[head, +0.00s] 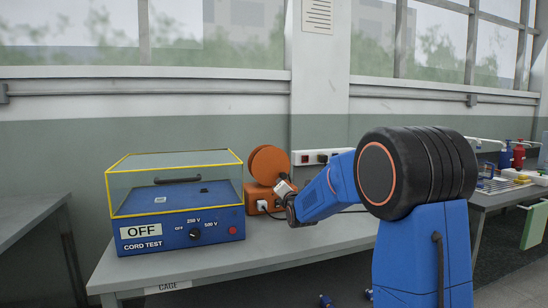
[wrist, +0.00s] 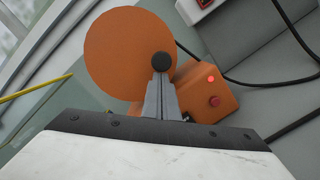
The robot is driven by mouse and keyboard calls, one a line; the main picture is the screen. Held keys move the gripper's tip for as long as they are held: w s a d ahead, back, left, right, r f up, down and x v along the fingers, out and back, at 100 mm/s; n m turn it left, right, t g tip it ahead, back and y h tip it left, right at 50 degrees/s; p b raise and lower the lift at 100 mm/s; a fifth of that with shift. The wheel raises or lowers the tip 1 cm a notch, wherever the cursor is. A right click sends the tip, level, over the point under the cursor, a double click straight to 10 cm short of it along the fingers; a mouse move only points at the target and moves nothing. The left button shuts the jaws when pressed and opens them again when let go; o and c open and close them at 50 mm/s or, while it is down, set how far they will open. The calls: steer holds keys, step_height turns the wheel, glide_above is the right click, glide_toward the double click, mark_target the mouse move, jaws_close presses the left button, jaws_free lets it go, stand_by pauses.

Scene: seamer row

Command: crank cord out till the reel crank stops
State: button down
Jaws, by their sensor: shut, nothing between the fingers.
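The cord reel (head: 268,164) is an orange disc on an orange base (head: 255,197), standing on the bench right of the cord test box. In the wrist view the reel disc (wrist: 122,52) fills the upper middle. The black crank knob (wrist: 161,62) shows at its right edge. My gripper (wrist: 161,82) is shut, its fingers together and pointing at the knob with nothing between them. Whether the tips touch the knob I cannot tell. In the head view my gripper (head: 284,192) is just in front of the reel, partly hiding its base.
The cord test box (head: 180,235), blue with a clear yellow-edged lid and an OFF sign, stands left of the reel. A red light (wrist: 211,79) and red button (wrist: 214,100) are on the reel base. A socket strip (head: 322,157) is behind; dark cables run right.

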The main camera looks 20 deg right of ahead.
mark_target(286, 176)
steer(key=shift+d+r+n, duration=0.4)
steer(key=shift+d, duration=0.2)
steer(key=shift+d+r+n, duration=0.35)
steer(key=shift+d+n, duration=0.05)
steer(key=shift+d, duration=0.2)
steer(key=shift+d+r, duration=0.3)
steer(key=shift+r, duration=0.1)
steer(key=shift+d+r, duration=0.1)
steer(key=shift+r, duration=0.1)
